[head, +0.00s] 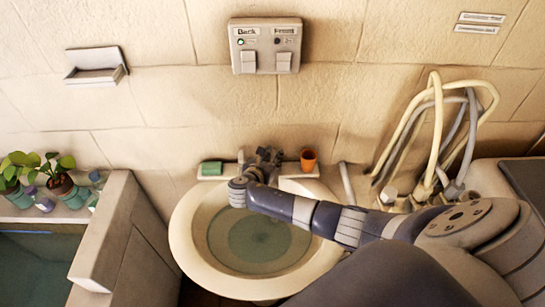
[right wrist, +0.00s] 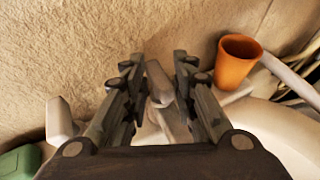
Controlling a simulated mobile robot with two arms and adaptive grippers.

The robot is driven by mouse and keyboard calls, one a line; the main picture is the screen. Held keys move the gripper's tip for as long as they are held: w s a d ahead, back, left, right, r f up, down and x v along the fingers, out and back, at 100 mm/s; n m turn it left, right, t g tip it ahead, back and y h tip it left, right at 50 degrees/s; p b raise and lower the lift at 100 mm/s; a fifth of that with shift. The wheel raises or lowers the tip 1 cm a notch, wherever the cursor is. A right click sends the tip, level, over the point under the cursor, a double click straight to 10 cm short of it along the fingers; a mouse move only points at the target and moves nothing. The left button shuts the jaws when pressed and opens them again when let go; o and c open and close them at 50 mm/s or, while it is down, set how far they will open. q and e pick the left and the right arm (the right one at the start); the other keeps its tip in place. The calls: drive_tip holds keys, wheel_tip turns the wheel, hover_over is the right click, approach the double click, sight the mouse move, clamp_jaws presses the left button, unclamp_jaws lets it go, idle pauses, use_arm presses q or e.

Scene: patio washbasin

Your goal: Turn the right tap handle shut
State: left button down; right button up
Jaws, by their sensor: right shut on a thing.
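The washbasin (head: 190,225) is round and cream-coloured, with water in its bowl. My right gripper (head: 267,157) is over its back ledge, with my arm reaching in from the right. In the right wrist view my right gripper (right wrist: 158,72) has its two fingers on either side of a pale, upright-looking lever, the right tap handle (right wrist: 158,84), and is shut on it. The left tap handle (head: 240,157) stands to the left, apart from the fingers; it also shows in the right wrist view (right wrist: 60,119). The gripper hides the spout in the head view. My left gripper is out of view.
An orange cup (head: 308,160) stands right of the gripper on the ledge. A green soap or sponge (head: 211,168) lies at the ledge's left end. Looped hoses (head: 437,110) hang at the right. A switch box (head: 266,46) is on the wall above.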

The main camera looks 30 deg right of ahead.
drive_tip(key=shift+w+d+r, duration=0.1)
drive_tip(key=shift+r, duration=0.05)
drive_tip(key=o, duration=0.8)
drive_tip(key=shift+c, duration=0.2)
drive_tip(key=shift+w, duration=0.1)
drive_tip(key=shift+f, duration=0.2)
drive_tip(key=v, duration=1.2)
